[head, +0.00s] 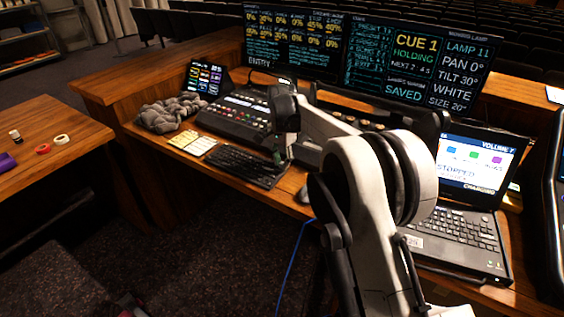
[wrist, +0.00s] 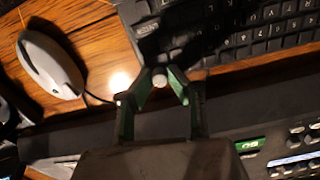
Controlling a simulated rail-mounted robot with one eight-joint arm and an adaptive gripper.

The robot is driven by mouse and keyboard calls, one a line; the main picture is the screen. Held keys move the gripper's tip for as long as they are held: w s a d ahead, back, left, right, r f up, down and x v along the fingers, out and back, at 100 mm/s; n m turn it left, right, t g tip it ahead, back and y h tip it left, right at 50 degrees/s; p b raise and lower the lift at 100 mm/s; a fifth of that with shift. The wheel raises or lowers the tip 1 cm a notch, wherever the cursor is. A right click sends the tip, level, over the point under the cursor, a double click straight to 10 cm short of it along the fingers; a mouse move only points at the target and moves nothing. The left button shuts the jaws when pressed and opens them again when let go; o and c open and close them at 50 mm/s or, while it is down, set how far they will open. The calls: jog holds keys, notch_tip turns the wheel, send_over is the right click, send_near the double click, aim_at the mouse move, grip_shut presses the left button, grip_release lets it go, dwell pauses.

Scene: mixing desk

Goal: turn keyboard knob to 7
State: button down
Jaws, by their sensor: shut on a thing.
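The black keyboard (head: 228,163) lies on the wooden desk, and part of it shows in the wrist view (wrist: 262,38). Its small round pale knob (wrist: 160,81) sits at the keyboard's corner, between the fingertips of my gripper (wrist: 162,74). The green-lined fingers are shut on the knob from both sides. In the head view my gripper (head: 281,157) reaches down at the keyboard's right end, and the knob is hidden there. The laptop screen (head: 474,165) appears to read "VOLUME 7", with "STOPPED" and "CHARGING" below. Any marking on the knob is too small to read.
A white mouse (wrist: 50,65) lies on the desk close to the keyboard. A lighting console (head: 238,115) stands behind the keyboard, with yellow notes (head: 192,142) and a grey cloth bundle (head: 170,112) to the left. Two large monitors (head: 415,65) stand at the back.

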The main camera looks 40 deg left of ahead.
aim_at(282, 163)
jog(key=c, duration=1.6)
grip_release()
jog(key=shift+c, duration=0.2)
notch_tip(282, 163, up, 12)
jog(key=shift+r, duration=0.1)
jog(key=w+d+r+t, duration=0.1)
jog(key=w+d+r, duration=0.1)
jog(key=d+r, duration=0.5)
jog(key=w+d+r+y, duration=0.1)
jog(key=d+r, duration=0.2)
jog(key=d, duration=0.8)
jog(key=w+d+r+t, duration=0.1)
jog(key=w+d+r, duration=0.1)
jog(key=d+r, duration=0.5)
jog(key=s+d+t, duration=0.1)
jog(key=s+d, duration=0.2)
jog(key=d, duration=1.2)
jog(key=s+d+t, duration=0.1)
jog(key=s+d, duration=0.5)
jog(key=d, duration=0.3)
jog(key=s+d+t, duration=0.1)
jog(key=s+d, duration=0.5)
jog(key=d, duration=0.3)
jog(key=s+d+f+t+h, duration=0.1)
jog(key=s+d+f+t, duration=0.1)
jog(key=s+d+f, duration=0.8)
jog(key=s, duration=0.3)
jog(key=shift+s+d, duration=0.15)
jog(key=shift+d, duration=0.05)
